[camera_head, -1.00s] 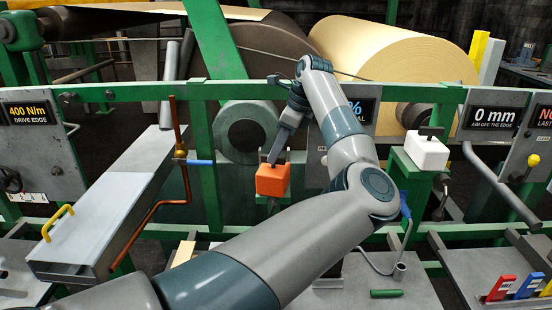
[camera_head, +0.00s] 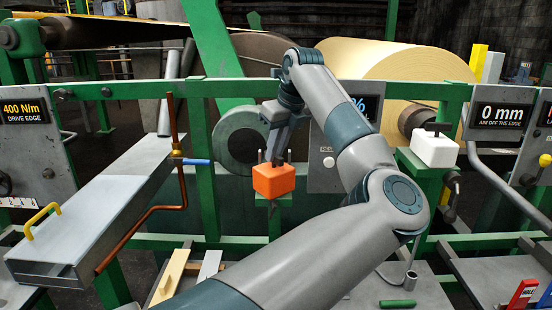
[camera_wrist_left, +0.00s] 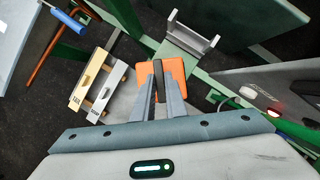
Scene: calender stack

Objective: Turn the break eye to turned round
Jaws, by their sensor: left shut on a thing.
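An orange block (camera_head: 274,181), which I take to be the break eye, is at the middle of the head view, with a dark round patch on its left face. My left gripper (camera_head: 278,157) comes down on it from above, shut on its dark top handle. In the left wrist view the fingers (camera_wrist_left: 159,98) close on that handle, and the orange block (camera_wrist_left: 176,72) shows around them. A grey U-shaped cradle (camera_wrist_left: 190,42) lies just past the block and looks empty. I cannot tell whether the block touches anything beneath it. My right gripper is out of view.
A white block (camera_head: 434,150) sits on a green stand to the right. A copper pipe (camera_head: 140,228) and a grey box with a yellow handle (camera_head: 100,220) are at left. A green rail (camera_head: 110,91) crosses behind. Display panels stand at both sides.

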